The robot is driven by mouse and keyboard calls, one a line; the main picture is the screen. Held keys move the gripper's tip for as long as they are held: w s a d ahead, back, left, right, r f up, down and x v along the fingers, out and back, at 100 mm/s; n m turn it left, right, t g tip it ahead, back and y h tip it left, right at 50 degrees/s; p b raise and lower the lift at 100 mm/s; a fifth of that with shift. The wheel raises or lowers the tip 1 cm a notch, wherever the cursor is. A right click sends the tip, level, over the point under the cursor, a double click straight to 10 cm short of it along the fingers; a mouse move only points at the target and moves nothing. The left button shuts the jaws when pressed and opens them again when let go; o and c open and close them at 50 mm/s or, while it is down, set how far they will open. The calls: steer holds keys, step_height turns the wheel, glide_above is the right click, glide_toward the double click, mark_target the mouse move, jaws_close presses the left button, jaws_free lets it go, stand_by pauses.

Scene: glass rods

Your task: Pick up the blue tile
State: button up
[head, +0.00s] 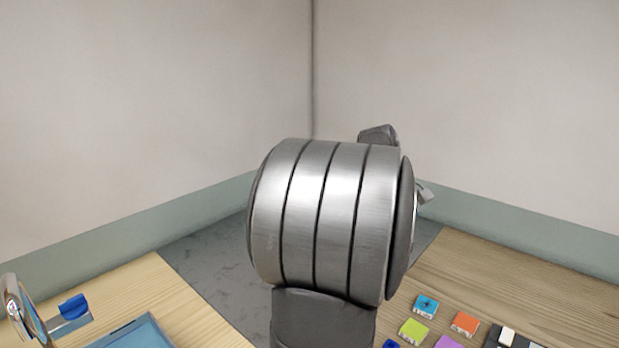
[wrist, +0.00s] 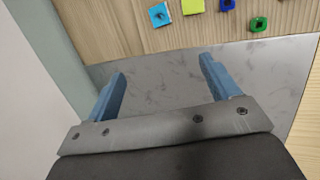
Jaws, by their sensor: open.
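A light blue tile (head: 425,306) with a dark mark on top lies on the wooden table at the lower right of the head view. It also shows at the top of the wrist view (wrist: 159,14). A darker blue piece (head: 391,344) is cut off by the bottom edge of the head view; a dark blue piece (wrist: 227,4) is at the top edge of the wrist view. My gripper (wrist: 162,70) is open and empty over the grey floor, short of the table edge and apart from the tiles. In the head view my arm hides most of it.
A yellow-green tile (head: 413,331), an orange tile (head: 465,323) and a purple tile (head: 448,342) lie near the light blue one. A green piece (wrist: 258,24) lies near the table edge. A blue tray (head: 140,334) is on the left table. Grey floor separates the tables.

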steer(key=m+t+y, duration=0.2)
steer(key=m, duration=1.5)
glide_toward(426, 304)
step_height(426, 304, down, 3)
steer(key=shift+r, duration=0.1)
steer(key=shift+w+d+x, duration=0.1)
steer(key=shift+d+x, duration=0.05)
steer(key=shift+x, duration=1.3)
steer(key=shift+w+d+x, duration=0.1)
steer(key=shift+d+x, duration=0.05)
steer(key=shift+x, duration=1.3)
steer(key=shift+r, duration=0.2)
steer(key=c, duration=1.1)
steer(key=shift+c, duration=0.2)
